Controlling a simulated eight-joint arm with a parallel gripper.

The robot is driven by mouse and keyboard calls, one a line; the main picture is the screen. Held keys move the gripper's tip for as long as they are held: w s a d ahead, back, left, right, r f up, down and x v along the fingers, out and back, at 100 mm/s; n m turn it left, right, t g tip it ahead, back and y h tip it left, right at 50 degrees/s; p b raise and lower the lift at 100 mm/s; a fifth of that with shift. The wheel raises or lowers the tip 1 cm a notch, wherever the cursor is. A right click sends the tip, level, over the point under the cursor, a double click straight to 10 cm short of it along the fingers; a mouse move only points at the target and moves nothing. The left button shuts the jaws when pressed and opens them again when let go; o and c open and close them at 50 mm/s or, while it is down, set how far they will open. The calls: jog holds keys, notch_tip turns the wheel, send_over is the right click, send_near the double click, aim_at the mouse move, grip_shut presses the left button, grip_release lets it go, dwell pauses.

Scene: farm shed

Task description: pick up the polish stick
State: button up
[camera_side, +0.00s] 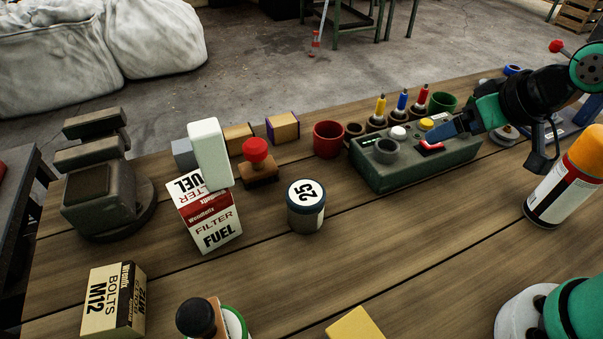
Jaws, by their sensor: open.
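No label names the polish stick. The white rounded bar (209,153) at left centre fits it best, but I cannot tell for sure. It stands upright, slightly tilted in the picture, apparently on top of the fuel filter box (212,222). My gripper (452,128) is at the upper right, over the green control box (415,165), well to the right of the white bar. It is open and nothing shows in it. Its second finger is not clearly visible.
A red-knobbed stamp (258,165) stands close right of the white bar; a grey block (184,154) is behind it. A round weight (306,205), red cup (328,139) and orange-capped can (570,178) stand further right.

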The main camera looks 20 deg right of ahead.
jog(key=w+a+r+m+g+y, duration=0.1)
jog(key=w+a+m+y, duration=0.4)
jog(key=a, duration=0.4)
jog(key=m+g+y, duration=0.4)
jog(key=m+y, duration=0.4)
jog(key=m, duration=0.1)
send_near(196, 155)
jog(key=w+f, duration=0.3)
jog(key=f, duration=0.1)
jog(key=shift+a+f+m+g+y, duration=0.3)
jog(key=shift+a+m+y, duration=0.45)
jog(key=shift+a, duration=0.8)
jog(key=shift+a+f+m+g+y, duration=0.2)
jog(key=shift+a+m+g+y, duration=0.25)
jog(key=shift+a+y, duration=0.75)
jog(key=shift+a+f+m+g+y, duration=0.25)
jog(key=shift+a+m+y, duration=0.35)
jog(key=shift+a, duration=1.3)
grip_shut()
